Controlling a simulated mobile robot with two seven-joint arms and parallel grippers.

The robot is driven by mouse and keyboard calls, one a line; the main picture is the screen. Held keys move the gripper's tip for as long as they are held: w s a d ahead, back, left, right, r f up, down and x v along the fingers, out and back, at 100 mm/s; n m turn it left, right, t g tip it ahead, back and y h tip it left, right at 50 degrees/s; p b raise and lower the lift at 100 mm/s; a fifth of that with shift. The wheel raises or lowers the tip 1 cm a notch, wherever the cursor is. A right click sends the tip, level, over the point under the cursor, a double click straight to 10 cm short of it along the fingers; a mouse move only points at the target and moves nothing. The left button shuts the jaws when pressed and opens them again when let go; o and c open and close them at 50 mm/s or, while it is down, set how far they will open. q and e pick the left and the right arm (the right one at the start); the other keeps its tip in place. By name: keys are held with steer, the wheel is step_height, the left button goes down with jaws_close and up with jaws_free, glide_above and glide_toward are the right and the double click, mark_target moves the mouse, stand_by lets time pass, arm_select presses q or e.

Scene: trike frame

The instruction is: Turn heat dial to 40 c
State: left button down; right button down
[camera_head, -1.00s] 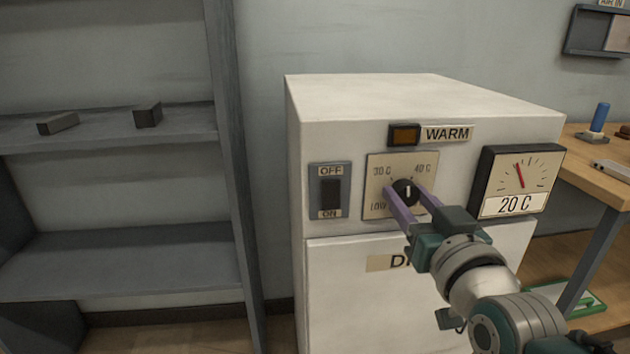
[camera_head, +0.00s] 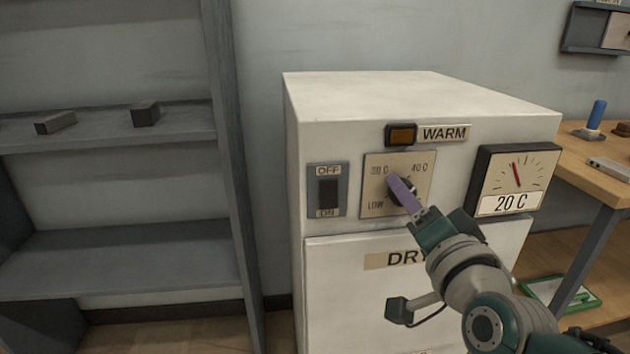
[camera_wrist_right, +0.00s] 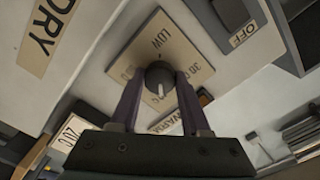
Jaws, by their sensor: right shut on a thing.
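The heat dial is a dark round knob (camera_wrist_right: 159,76) with a white mark, on a beige plate (camera_head: 371,208) lettered LOW, 30 C and 40 C on the white dryer's front (camera_head: 345,275). My right gripper (camera_head: 399,186) is shut on the knob, with one purple finger on each side in the right wrist view (camera_wrist_right: 158,82). There the white mark points down, towards the plate's 40 C corner. In the head view a finger hides much of the knob and its mark. The gauge (camera_head: 514,179) reads 20 C. My left gripper is out of view.
An OFF/ON switch (camera_head: 328,192) is left of the dial plate. An amber lamp (camera_head: 402,135) beside a WARM label is above it. Grey shelves (camera_head: 110,265) stand left, and a wooden bench (camera_head: 600,185) stands right.

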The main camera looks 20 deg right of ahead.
steer(key=shift+m, duration=0.6)
steer(key=shift+c, duration=1.9)
jaws_free()
steer(key=p+v, duration=0.2)
steer(key=v, duration=0.8)
